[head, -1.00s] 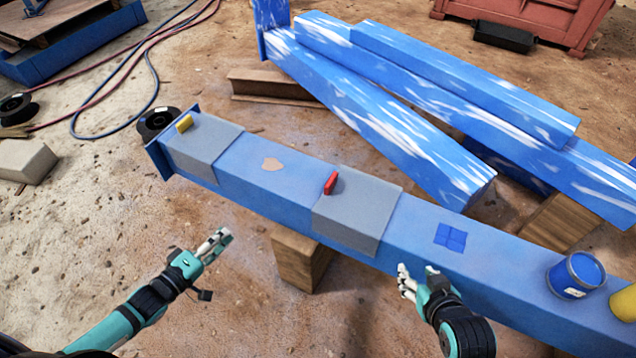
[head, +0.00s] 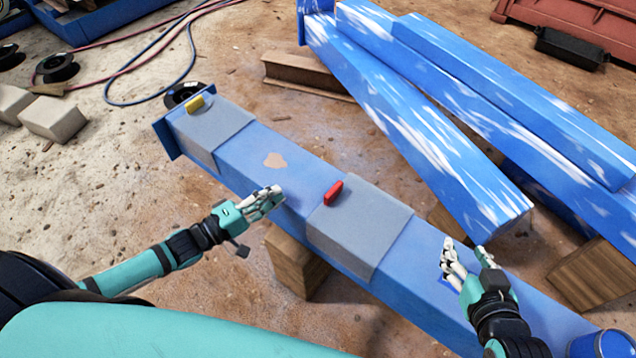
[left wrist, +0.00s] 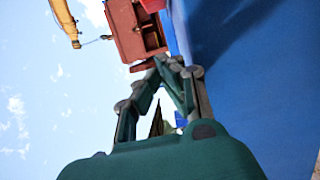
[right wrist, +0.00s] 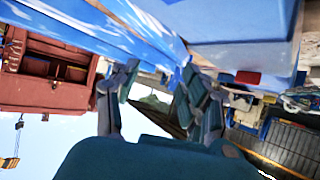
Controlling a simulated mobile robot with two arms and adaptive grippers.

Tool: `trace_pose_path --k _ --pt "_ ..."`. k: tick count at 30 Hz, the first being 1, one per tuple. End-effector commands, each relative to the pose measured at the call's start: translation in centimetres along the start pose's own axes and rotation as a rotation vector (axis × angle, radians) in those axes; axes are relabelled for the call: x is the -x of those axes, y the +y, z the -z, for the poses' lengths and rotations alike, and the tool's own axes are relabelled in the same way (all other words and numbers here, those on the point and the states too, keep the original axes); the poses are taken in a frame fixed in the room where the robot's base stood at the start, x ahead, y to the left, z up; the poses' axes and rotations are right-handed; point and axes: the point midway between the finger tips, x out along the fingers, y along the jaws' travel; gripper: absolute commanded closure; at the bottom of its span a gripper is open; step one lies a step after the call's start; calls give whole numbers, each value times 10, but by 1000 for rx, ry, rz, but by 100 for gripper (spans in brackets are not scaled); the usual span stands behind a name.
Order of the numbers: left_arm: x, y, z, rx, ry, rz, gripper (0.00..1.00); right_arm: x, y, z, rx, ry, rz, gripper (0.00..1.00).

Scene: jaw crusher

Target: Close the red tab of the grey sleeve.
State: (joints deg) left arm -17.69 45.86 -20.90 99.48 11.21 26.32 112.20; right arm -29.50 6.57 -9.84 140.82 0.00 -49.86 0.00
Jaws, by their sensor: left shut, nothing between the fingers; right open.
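The grey sleeve (head: 362,226) wraps the blue beam in the middle of the head view. Its red tab (head: 333,193) stands up from the sleeve's top near the left edge. My left gripper (head: 278,194) is shut and empty, close to the beam's near edge, left of the red tab and apart from it. In the left wrist view its fingers (left wrist: 180,65) come together beside a blue face. My right gripper (head: 468,248) is open and empty, over the beam to the right of the sleeve. The right wrist view shows its fingers (right wrist: 155,75) apart.
A second grey sleeve (head: 214,130) with a yellow tab (head: 195,103) wraps the beam's far left end. Streaked blue beams (head: 420,140) lie behind. A wooden block (head: 295,262) supports the beam. A blue can (head: 603,344) stands at lower right.

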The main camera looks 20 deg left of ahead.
Motion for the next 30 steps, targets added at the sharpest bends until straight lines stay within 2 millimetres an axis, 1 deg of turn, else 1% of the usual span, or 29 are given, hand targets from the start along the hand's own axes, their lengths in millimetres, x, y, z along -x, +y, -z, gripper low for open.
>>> trace_pose_path --k 1,6,12,14,16,18,21,25,30 --pt "-9 0 0 -2 0 -6 100 -3 -2 7 0 47 3 54" --pt "-40 -1 1 -3 0 -6 100 -4 -6 43 0 243 14 54" --pt "-75 -1 0 -3 0 -5 100 5 -12 85 -3 482 29 54" --pt "-84 -1 0 -2 0 -4 100 10 -14 96 -4 547 33 54" --pt "-86 -2 -13 4 -2 -3 100 15 -15 105 -5 605 36 54" --pt "-88 -1 -23 2 -1 -3 100 19 -16 113 -7 656 39 54" --pt "-91 -1 -32 0 0 -2 100 25 -17 122 -8 713 42 54" --pt "-92 0 -38 -2 1 0 100 30 -18 127 -9 750 44 54" --pt "-92 0 -39 -2 1 0 100 31 -18 129 -9 759 45 54"
